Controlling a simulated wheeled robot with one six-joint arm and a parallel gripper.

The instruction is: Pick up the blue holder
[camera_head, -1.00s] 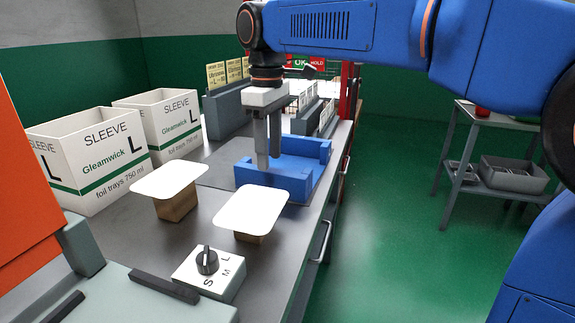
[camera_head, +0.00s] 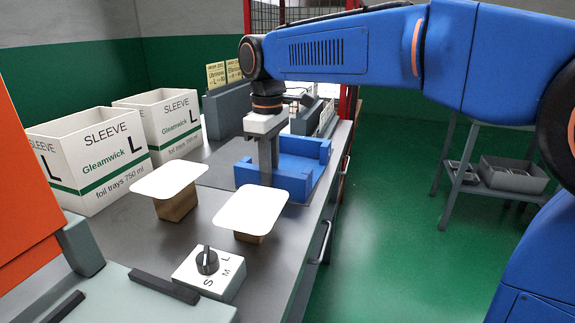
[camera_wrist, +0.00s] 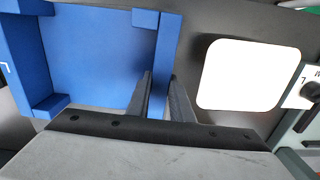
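The blue holder (camera_head: 308,150) sits on the grey bench in the head view, with raised walls around a flat floor. In the wrist view the holder (camera_wrist: 95,60) fills the upper left. My gripper (camera_head: 268,183) points straight down at the holder's near side in the head view. In the wrist view its two fingers (camera_wrist: 161,80) are apart, with the holder's blue side wall showing between them. I cannot tell whether either finger touches the wall. The fingertips' exact depth is unclear.
A selector knob box (camera_head: 208,272) is nearer. SLEEVE boxes (camera_head: 90,160) (camera_head: 165,120) line the left.

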